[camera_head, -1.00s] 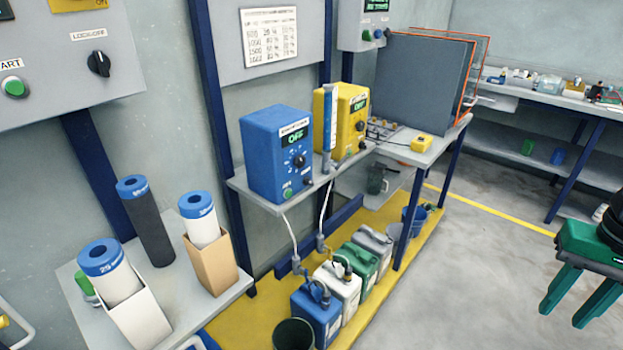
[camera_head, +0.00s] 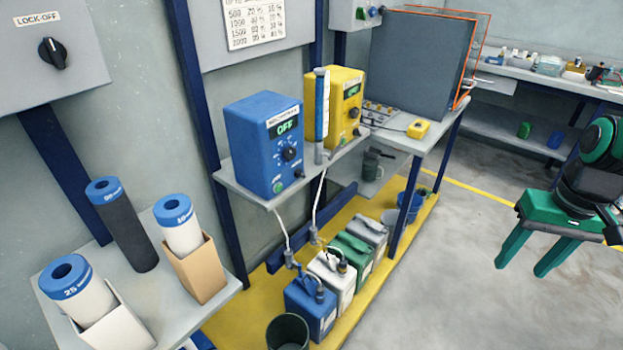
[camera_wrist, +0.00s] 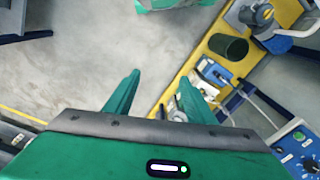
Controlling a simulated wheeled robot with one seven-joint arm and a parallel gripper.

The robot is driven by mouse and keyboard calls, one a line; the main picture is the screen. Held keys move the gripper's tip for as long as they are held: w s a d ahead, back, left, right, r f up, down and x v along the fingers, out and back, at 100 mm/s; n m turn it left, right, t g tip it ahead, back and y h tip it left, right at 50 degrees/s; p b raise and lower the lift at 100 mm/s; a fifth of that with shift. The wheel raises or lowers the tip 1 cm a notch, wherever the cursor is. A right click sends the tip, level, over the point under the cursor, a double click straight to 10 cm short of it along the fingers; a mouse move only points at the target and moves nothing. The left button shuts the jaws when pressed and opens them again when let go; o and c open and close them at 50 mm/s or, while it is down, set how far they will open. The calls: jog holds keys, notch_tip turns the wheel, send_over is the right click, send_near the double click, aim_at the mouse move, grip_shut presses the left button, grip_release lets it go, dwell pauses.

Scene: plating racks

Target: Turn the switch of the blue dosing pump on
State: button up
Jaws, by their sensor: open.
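The blue dosing pump (camera_head: 251,150) stands on a wall shelf, its front facing right. Its display (camera_head: 288,127) reads OFF. Below the display are a round dark knob (camera_head: 290,154), a green button (camera_head: 278,187) and a small dark control (camera_head: 300,174), whose position is too small to read. My gripper (camera_head: 521,268) is open and empty over the floor at the right, well apart from the pump. In the wrist view its green fingers (camera_wrist: 160,77) are spread, and part of the blue pump (camera_wrist: 284,146) shows at the right edge.
A yellow pump (camera_head: 349,90) stands beside the blue one, with an upright tube (camera_head: 321,105) between. Below are several canisters (camera_head: 310,310) and a dark bucket (camera_head: 288,334). A side table (camera_head: 197,318) holds capped cylinders. The grey floor (camera_head: 450,270) is clear.

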jog(key=w+a+f+n+t+y, duration=0.1)
jog(key=w+a+f+n, duration=0.1)
jog(key=w+a+f, duration=0.3)
jog(key=w+a+f+n+y, duration=0.2)
jog(key=w+a+n, duration=0.1)
jog(key=w, duration=0.3)
jog(key=m+t+y, duration=0.3)
jog(key=t+y, duration=0.7)
jog(key=y, duration=0.1)
send_near(304, 175)
jog(key=x, duration=0.7)
jog(key=shift+w+a, duration=0.25)
jog(key=shift+w, duration=0.1)
jog(key=shift+c, duration=0.6)
jog(key=c, duration=0.9)
